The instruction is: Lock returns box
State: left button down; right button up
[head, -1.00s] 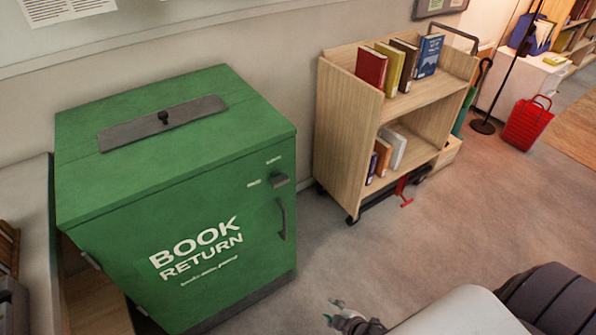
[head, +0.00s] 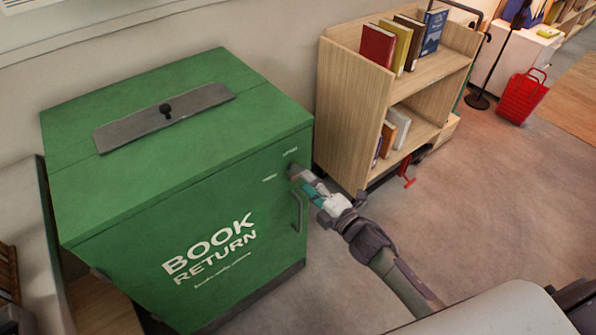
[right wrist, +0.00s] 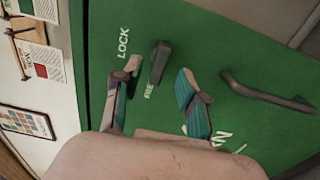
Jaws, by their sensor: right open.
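The green book return box (head: 130,240) stands at the left in the head view, its door closed. On the door's upper right is a small dark lock knob, mostly hidden there by my right gripper (head: 308,184). In the right wrist view the knob (right wrist: 160,58) shows beside the words LOCK and, partly covered, FREE. My right gripper (right wrist: 159,82) is open, with one teal-padded finger on each side of the knob. I cannot tell whether either finger touches it. The door handle (head: 298,212) is just below the knob. My left gripper is not in view.
A wooden book cart (head: 350,110) with several books stands right of the box, close behind my right gripper. A red basket (head: 522,97) stands farther back. The floor (head: 480,200) in front of the cart is clear.

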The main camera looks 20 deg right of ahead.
aim_at(298, 171)
jog(key=x, duration=0.4)
jog(key=shift+w+a, duration=0.15)
jog(key=shift+w, duration=0.3)
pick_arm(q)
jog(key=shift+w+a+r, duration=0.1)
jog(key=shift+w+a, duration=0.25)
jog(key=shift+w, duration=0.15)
pick_arm(e)
grip_shut()
